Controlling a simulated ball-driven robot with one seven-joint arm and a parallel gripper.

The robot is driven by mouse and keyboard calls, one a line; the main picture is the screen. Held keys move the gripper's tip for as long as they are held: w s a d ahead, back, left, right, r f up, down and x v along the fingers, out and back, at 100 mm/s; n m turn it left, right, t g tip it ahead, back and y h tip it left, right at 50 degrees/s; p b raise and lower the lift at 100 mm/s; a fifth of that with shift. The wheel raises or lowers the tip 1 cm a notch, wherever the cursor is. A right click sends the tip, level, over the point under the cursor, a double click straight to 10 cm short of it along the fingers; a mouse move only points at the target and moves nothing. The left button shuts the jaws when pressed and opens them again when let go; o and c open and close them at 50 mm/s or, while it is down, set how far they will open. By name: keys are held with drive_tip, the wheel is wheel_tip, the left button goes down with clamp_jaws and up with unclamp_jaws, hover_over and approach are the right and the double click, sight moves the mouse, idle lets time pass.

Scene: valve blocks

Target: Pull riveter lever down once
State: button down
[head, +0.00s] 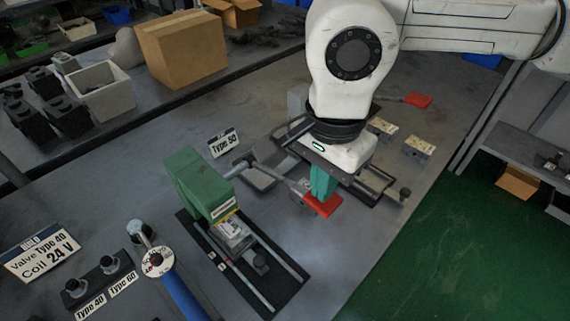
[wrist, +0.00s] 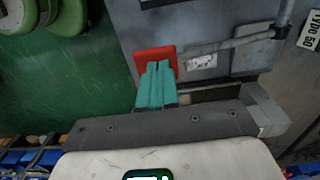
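The green riveter (head: 200,185) stands on a dark base with rails. A grey metal lever (head: 265,172) runs from near its top to the right, and also shows in the wrist view (wrist: 235,44). A red flat pad (head: 326,206) is at the lever's far end; it also shows in the wrist view (wrist: 150,58). My gripper (head: 322,183) has teal fingers pointing down at the pad; they also show in the wrist view (wrist: 157,82). The fingers look closed together with nothing between them. They overlap the pad in both views; whether they touch it is unclear.
A second fixture with a red pad (head: 418,100) is behind my arm. Small blocks (head: 418,146) lie to the right. A "Type 50" sign (head: 224,143) stands behind the riveter. A blue-handled tool (head: 180,290) is front left. Green floor (head: 460,235) is open at right.

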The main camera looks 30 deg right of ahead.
drive_tip(key=shift+r+p, duration=1.5)
drive_tip(key=shift+r, duration=1.7)
drive_tip(key=shift+s, duration=0.1)
